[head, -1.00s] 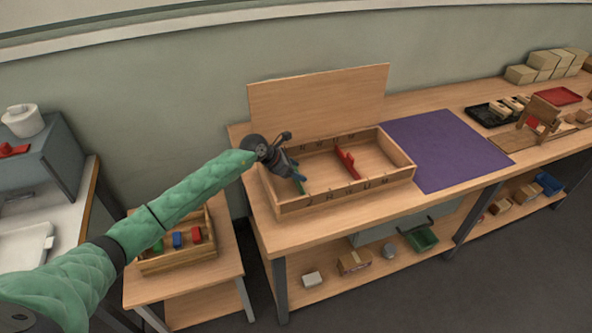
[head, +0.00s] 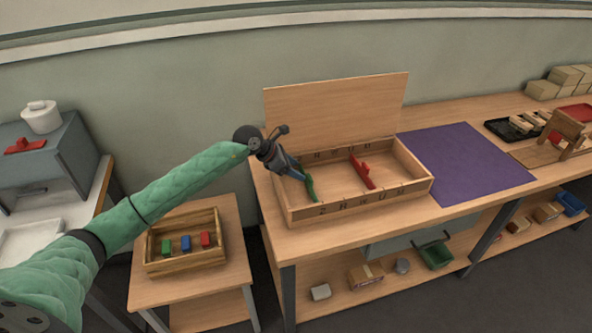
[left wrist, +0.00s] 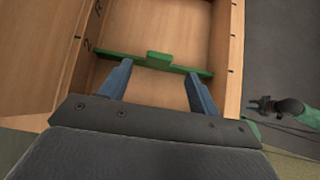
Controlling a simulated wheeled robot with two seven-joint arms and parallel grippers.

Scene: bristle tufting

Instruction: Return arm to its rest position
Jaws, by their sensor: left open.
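My left gripper (head: 298,174) reaches over the left end of the open wooden box (head: 352,209), its blue fingers pointing down into it. It is open. In the left wrist view, the two fingers (left wrist: 158,70) are spread apart near a green divider (left wrist: 158,60) with a raised middle tab. The divider stands across the box and also shows in the head view (head: 310,190); no grip on it is visible. A red divider (head: 361,171) stands farther right in the box. My right gripper (left wrist: 265,104) shows small at the right of the left wrist view, its jaws unclear.
A purple mat (head: 466,167) lies right of the box, and a wooden panel (head: 335,107) stands behind it. A low side table holds a tray (head: 187,266) with green, blue and red pieces under my left arm. A grey machine (head: 45,150) is at the left.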

